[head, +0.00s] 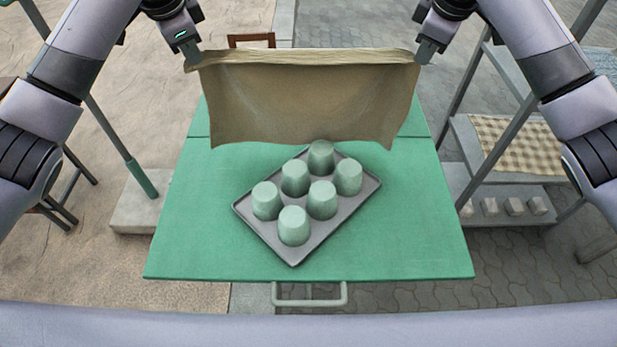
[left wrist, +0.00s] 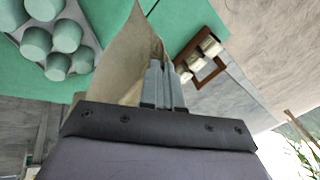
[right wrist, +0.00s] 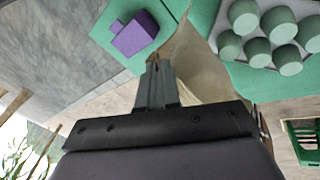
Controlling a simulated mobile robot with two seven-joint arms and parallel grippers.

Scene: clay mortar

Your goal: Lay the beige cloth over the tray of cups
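The beige cloth (head: 310,95) hangs stretched between my two grippers above the far part of the green table, its lower edge behind the cups. My left gripper (head: 192,62) is shut on its upper left corner; the cloth also shows in the left wrist view (left wrist: 125,60). My right gripper (head: 424,58) is shut on its upper right corner, and the cloth shows in the right wrist view (right wrist: 203,75). The grey tray (head: 273,238) lies turned at an angle on the table, nearer me than the cloth. Several pale green cups (head: 322,199) stand upside down on it, uncovered.
The green table (head: 420,240) is clear around the tray. Behind the cloth, a purple block (right wrist: 136,35) shows in the right wrist view and a brown wooden frame (left wrist: 208,70) in the left wrist view. A shelf with a checkered cloth (head: 520,143) stands at right.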

